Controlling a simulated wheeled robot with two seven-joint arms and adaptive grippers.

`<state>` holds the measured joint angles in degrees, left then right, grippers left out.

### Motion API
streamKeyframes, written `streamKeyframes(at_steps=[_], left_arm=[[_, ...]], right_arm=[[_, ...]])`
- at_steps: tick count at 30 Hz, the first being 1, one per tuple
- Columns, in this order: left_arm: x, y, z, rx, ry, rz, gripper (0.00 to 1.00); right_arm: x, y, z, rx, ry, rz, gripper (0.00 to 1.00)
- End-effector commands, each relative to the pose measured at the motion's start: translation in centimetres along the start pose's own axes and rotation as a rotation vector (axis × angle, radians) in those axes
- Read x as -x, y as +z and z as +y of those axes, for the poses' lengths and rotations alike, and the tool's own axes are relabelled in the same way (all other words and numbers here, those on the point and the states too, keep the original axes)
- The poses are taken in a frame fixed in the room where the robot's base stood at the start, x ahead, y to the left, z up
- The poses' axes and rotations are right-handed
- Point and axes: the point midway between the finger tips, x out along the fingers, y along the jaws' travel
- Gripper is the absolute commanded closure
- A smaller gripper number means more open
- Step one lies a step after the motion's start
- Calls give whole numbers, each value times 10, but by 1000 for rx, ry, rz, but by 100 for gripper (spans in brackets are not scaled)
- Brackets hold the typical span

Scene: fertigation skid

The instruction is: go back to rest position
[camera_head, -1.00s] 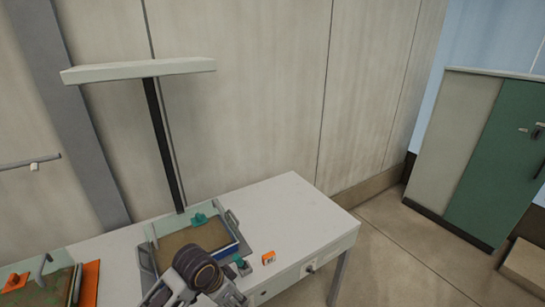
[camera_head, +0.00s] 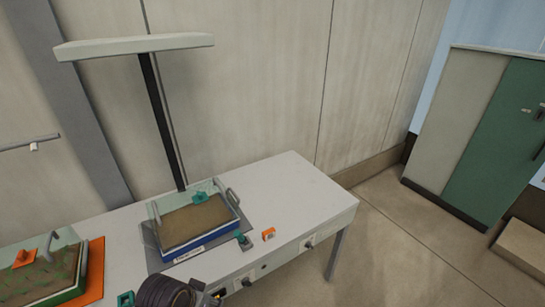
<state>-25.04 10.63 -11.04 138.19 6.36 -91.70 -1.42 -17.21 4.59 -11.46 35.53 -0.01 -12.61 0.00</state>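My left gripper (camera_head: 208,299) shows only in part at the bottom edge, beside the dark round wrist of my arm (camera_head: 165,293). It is in front of the white table's front edge, below the blue-rimmed tray. Its fingertips are cut off or hidden, so I cannot tell whether it is open or shut. My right gripper is not in view.
The white table (camera_head: 300,190) holds a blue-rimmed soil tray (camera_head: 205,241) with a teal clip (camera_head: 200,197), a green-rimmed tray (camera_head: 72,291) on an orange mat (camera_head: 96,262), and a small orange block (camera_head: 268,234). The table's right end is clear. A green cabinet (camera_head: 497,140) stands right.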

Motion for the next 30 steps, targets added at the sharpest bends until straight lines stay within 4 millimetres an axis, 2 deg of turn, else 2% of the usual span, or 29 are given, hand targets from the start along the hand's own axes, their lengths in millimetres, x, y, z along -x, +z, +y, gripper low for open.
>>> streamKeyframes(at_steps=[4,18,30], left_arm=[[2,15,-8,45,-27,-11,50],[10,45,-27,131,-92,-38,50],[-32,49,-28,128,-89,-51,50]], right_arm=[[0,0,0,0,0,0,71],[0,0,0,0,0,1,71],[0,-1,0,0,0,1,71]])
